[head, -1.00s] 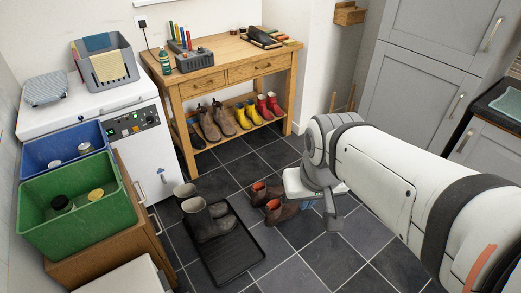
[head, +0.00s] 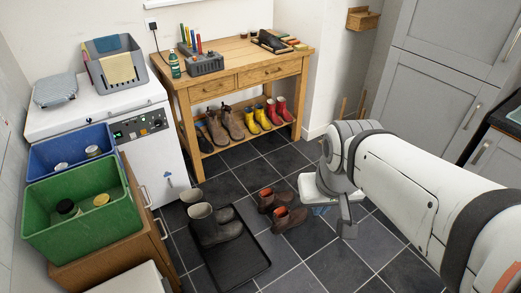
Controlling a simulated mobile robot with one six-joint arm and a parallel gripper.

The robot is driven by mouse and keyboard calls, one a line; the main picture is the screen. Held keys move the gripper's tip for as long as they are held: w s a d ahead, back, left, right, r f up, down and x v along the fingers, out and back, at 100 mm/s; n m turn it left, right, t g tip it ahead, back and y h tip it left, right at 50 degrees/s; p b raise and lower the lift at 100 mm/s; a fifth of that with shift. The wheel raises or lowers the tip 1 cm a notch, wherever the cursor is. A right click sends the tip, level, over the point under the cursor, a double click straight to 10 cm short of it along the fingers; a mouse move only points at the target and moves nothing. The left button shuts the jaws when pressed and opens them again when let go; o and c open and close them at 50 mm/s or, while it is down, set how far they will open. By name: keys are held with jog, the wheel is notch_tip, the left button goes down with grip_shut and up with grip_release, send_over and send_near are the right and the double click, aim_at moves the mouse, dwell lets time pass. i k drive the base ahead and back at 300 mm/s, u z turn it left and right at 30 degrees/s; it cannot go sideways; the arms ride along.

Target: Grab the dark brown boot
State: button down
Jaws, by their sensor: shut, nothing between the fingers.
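Two dark brown ankle boots with orange linings stand on the tiled floor right of the black tray. The farther boot is (head: 271,201) and the nearer boot is (head: 290,219). They are close together, and I cannot tell if they touch. My gripper (head: 347,226) points down to the right of these boots, apart from them in the picture. It is shut and empty. Its far side is partly hidden by my own arm.
A black boot tray (head: 240,262) holds grey-olive wellies (head: 213,228). A wooden bench (head: 240,72) has brown boots (head: 232,122), yellow boots (head: 262,117) and red boots (head: 277,109) on its lower shelf. Cabinets stand right. Floor between bench and dark brown boots is clear.

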aim_at(268, 200)
jog(key=i, duration=0.35)
jog(key=z, duration=1.85)
jog(key=i, duration=2.2)
jog(key=u, duration=2.8)
